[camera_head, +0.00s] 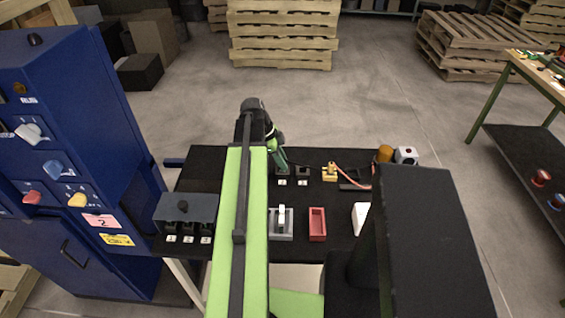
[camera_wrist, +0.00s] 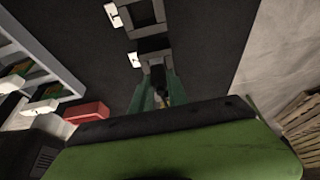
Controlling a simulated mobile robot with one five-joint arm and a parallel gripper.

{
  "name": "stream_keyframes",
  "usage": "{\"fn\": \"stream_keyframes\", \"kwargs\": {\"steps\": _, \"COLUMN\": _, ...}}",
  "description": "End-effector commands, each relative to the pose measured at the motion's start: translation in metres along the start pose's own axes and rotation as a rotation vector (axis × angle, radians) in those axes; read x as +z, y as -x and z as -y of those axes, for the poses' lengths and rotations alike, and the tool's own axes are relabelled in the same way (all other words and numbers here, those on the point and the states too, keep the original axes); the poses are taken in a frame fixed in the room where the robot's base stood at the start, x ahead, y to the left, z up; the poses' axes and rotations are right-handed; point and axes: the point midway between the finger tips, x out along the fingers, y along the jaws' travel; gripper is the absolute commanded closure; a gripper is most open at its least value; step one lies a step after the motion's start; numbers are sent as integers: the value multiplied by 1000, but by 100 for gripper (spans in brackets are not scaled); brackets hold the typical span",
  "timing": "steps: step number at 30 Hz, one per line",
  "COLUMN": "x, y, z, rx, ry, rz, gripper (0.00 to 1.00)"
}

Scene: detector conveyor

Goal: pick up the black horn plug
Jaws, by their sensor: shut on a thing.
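My gripper (camera_head: 281,163) reaches down over the black table, its green fingers at the left one of two small dark square holders. In the wrist view my gripper (camera_wrist: 159,80) has its two green fingers on either side of a small dark piece, the black horn plug (camera_wrist: 158,78). The fingers are shut on it. Most of the plug is hidden between the fingers, and the head view does not show it clearly. The plug is at a dark square holder (camera_wrist: 153,57) with a white label; I cannot tell whether it is still seated in it.
A second dark holder (camera_head: 302,173) stands just right. Further right is a yellow block (camera_head: 329,172) with a red cable. A red tray (camera_head: 317,224) and a grey switch fixture (camera_head: 281,224) lie nearer. A blue cabinet (camera_head: 75,150) stands left of the black table (camera_head: 200,172).

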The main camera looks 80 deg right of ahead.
Motion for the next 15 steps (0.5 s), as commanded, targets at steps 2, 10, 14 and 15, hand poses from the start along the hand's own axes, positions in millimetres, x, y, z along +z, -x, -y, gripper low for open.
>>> {"fn": "stream_keyframes", "kwargs": {"steps": 2, "x": -7, "y": 17, "z": 0, "rx": 0, "ry": 0, "rz": 0, "gripper": 100}}
{"fn": "stream_keyframes", "kwargs": {"steps": 10, "x": -47, "y": 42, "z": -20, "rx": 1, "ry": -3, "rz": 0, "gripper": 100}}
{"fn": "stream_keyframes", "kwargs": {"steps": 14, "x": -80, "y": 50, "z": -36, "rx": 1, "ry": -2, "rz": 0, "gripper": 100}}
{"fn": "stream_keyframes", "kwargs": {"steps": 15, "x": -90, "y": 52, "z": -41, "rx": 1, "ry": -4, "rz": 0, "gripper": 100}}
